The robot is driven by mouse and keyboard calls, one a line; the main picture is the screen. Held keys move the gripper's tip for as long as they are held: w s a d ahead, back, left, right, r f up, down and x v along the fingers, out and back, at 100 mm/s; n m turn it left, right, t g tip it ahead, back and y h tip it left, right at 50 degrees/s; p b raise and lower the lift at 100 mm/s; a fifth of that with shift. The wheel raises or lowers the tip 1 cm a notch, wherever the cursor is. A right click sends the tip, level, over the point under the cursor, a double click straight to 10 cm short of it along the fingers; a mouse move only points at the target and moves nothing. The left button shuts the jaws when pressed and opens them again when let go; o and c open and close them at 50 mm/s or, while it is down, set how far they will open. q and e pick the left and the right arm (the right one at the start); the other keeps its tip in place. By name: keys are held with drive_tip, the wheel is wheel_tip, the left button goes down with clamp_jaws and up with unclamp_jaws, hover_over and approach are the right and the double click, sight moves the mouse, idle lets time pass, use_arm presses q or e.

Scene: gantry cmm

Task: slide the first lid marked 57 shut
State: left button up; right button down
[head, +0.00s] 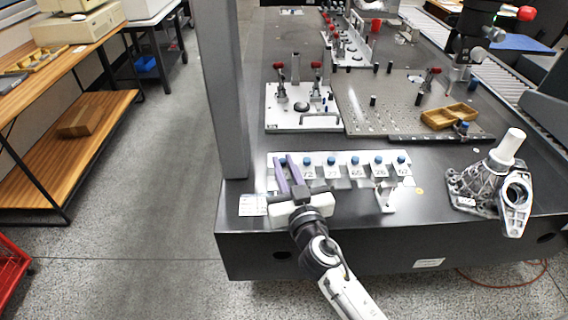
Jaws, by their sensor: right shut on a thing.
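A pale rack (343,182) at the table's near edge carries a row of small numbered lids with blue knobs. The leftmost blue knob (283,161) shows at the fingertips of my right gripper (287,160); its lid and number are largely hidden behind the gripper. My right gripper reaches up from below with two purplish fingers, closed on what appears to be this leftmost knob. The other blue knobs, such as the second (308,162) and the last (402,159), stand free to the right. Their numbers are small and hard to read. My left gripper is not in view.
A grey metal casting (468,187) with a white cylinder stands at the table's right. A fixture plate with red-tipped clamps (277,122) and a perforated plate (390,117) lie behind the rack. A grey column (222,90) rises at the left. A small wooden tray (438,119) sits further right.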

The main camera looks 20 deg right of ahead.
drive_tip(key=c, duration=2)
unclamp_jaws()
drive_tip(key=shift+s+a+f, duration=0.1)
drive_tip(key=shift+s+f, duration=0.05)
drive_tip(key=shift+f, duration=0.05)
drive_tip(key=shift+c, duration=0.2)
drive_tip(key=shift+o, duration=0.3)
drive_tip(key=shift+s+r, duration=0.15)
drive_tip(key=shift+r, duration=0.05)
wheel_tip(320, 180, up, 10)
drive_tip(key=p, duration=0.4)
drive_tip(key=shift+f, duration=0.1)
